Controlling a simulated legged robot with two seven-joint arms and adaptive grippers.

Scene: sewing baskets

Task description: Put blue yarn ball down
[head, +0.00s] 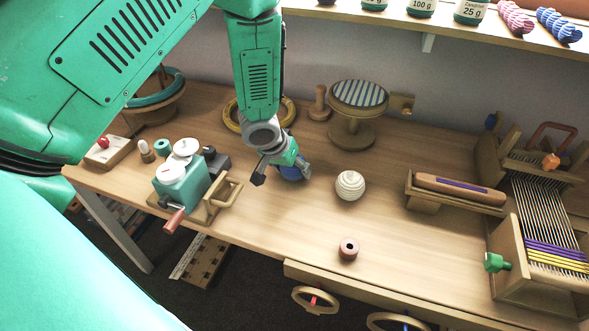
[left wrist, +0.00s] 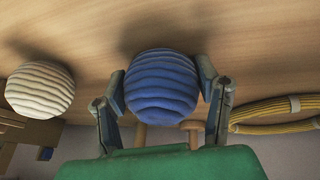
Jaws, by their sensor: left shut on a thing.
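The blue yarn ball (left wrist: 161,84) sits between the two fingers of my left gripper (left wrist: 163,92) in the left wrist view, with a finger against each side. In the head view my left gripper (head: 283,172) is low over the table (head: 262,218), and the blue ball (head: 291,174) shows only partly behind the fingers. The ball is at or very near the tabletop; I cannot tell whether it touches. A cream yarn ball (head: 350,185) rests on the table to the right and also shows in the left wrist view (left wrist: 40,89). My right gripper is not in view.
A green winder with a crank (head: 182,184) stands left of the gripper. A striped round cushion on a stand (head: 359,95) and a yellow hoop (head: 232,116) are behind. A loom (head: 540,225) stands at right. Table front-centre is mostly clear.

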